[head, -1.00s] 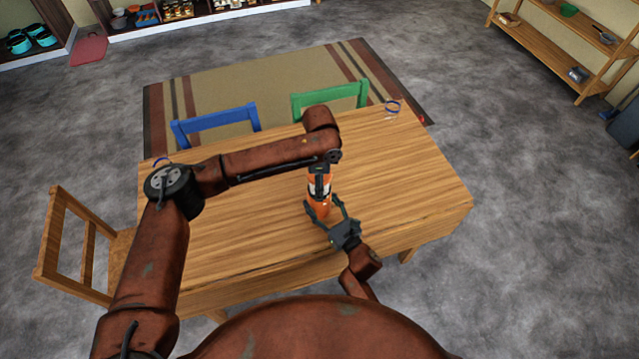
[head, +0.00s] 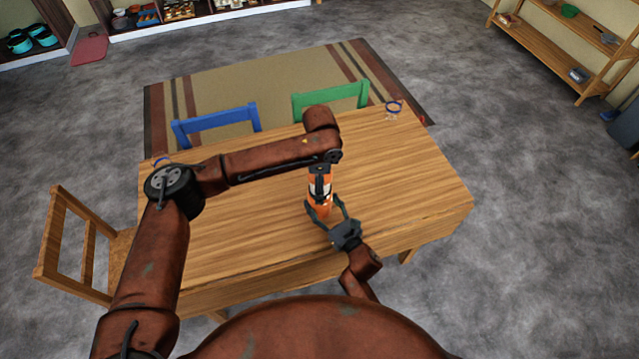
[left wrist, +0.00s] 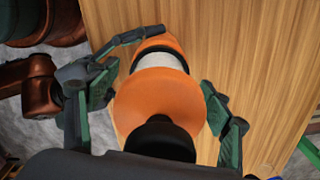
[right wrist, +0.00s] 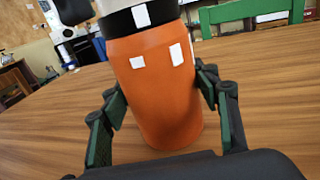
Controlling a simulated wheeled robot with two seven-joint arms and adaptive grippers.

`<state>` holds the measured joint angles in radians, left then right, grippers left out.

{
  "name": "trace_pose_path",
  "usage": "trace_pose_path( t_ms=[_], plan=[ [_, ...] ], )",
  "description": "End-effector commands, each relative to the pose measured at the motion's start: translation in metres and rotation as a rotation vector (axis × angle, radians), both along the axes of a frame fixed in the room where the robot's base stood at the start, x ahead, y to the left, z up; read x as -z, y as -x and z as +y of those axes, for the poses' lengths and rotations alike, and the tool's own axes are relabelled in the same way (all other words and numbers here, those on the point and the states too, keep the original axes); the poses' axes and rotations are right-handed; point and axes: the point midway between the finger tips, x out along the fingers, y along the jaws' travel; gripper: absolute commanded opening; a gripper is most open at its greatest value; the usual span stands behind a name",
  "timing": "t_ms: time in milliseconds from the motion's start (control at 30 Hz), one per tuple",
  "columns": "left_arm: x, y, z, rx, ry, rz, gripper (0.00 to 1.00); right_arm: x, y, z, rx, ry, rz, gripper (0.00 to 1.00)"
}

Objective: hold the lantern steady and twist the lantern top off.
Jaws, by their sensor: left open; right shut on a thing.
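The lantern (head: 320,210) stands upright on the wooden table (head: 400,185). It has an orange body (right wrist: 155,95), a black band and a pale middle section. Its orange top (left wrist: 160,98) with a black knob (left wrist: 158,135) fills the middle of the left wrist view. My left gripper (head: 319,175) is over the lantern from above. It is open, with its fingers (left wrist: 158,92) on either side of the top. My right gripper (head: 326,206) is shut on the orange body low down, one finger on each side (right wrist: 160,100).
A blue chair (head: 215,125) and a green chair (head: 330,100) stand at the far edge, and a wooden chair (head: 75,245) at the left. The tabletop around the lantern is clear.

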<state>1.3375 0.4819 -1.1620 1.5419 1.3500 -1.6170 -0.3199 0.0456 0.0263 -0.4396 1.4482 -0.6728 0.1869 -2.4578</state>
Motion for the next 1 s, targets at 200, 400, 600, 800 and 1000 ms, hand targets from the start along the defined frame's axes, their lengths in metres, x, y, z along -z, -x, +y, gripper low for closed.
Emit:
trace_pose_path(
  t_ms=[200, 400, 600, 800, 1000],
  plan=[
    [-0.024, -0.001, -0.001, 0.0, 0.002, -0.003, 0.73, 0.0, 0.0, 0.001, -0.001, 0.0, 0.0, 0.15],
    [-0.067, -0.001, 0.0, 0.0, 0.001, -0.004, 0.73, 0.0, 0.0, 0.001, -0.001, 0.0, 0.0, 0.15],
    [-0.101, -0.001, 0.0, -0.001, 0.0, -0.002, 0.73, 0.0, 0.0, 0.001, -0.001, 0.0, 0.0, 0.15],
    [-0.118, 0.0, 0.0, -0.001, 0.0, 0.0, 0.73, 0.0, 0.0, 0.001, -0.001, 0.0, 0.0, 0.15],
    [-0.12, 0.0, 0.0, -0.001, 0.0, 0.0, 0.73, 0.0, 0.0, 0.001, -0.001, -0.001, 0.001, 0.15]
  ],
)
